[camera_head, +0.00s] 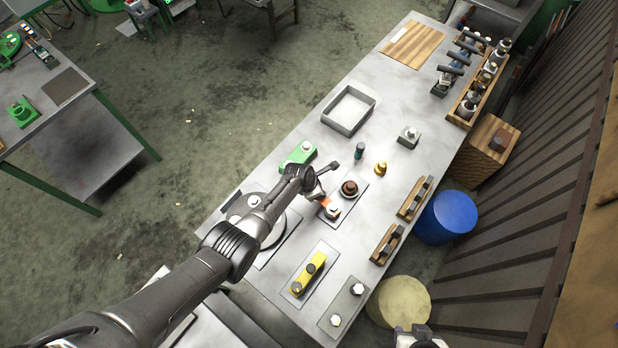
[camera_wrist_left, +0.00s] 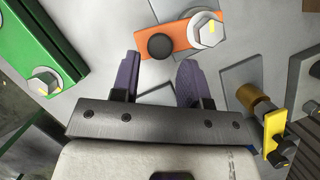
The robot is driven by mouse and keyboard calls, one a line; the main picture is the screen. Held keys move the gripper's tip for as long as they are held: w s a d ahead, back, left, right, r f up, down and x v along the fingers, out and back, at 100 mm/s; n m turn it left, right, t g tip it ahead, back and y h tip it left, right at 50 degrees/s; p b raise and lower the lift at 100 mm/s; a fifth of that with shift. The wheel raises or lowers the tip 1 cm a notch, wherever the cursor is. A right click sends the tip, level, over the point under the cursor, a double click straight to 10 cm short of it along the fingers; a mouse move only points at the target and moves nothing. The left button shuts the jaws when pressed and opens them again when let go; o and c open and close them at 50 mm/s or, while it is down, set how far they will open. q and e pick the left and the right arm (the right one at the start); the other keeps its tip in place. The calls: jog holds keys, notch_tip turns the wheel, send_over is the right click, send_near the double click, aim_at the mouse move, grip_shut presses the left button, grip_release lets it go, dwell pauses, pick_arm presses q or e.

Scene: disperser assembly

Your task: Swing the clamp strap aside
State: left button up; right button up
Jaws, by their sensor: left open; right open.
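The orange clamp strap (camera_wrist_left: 182,37) shows in the left wrist view, with a black knob (camera_wrist_left: 160,46) near its left end and a bolt (camera_wrist_left: 205,29) with a washer at its right end. In the head view the strap (camera_head: 323,202) is small and partly hidden by my left arm. My left gripper (camera_wrist_left: 158,72) is open, its two purple fingers spread just short of the strap, with the knob lying between their lines. Contact cannot be told. My right gripper (camera_head: 418,333) is open at the bottom edge of the head view, only partly in frame and away from the strap.
A green block (camera_wrist_left: 38,45) with a bolt stands left of the strap. A dark red round part (camera_head: 349,187) is right of it. A yellow part (camera_head: 309,271) lies on a plate nearer me. A grey tray (camera_head: 349,109) stands farther along the bench.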

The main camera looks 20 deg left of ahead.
pick_arm(q)
jog(key=p+v, duration=0.3)
jog(key=v, duration=0.7)
pick_arm(e)
jog(key=shift+d+r, duration=0.1)
jog(key=shift+r, duration=2.1)
pick_arm(q)
jog(key=shift+m, duration=0.3)
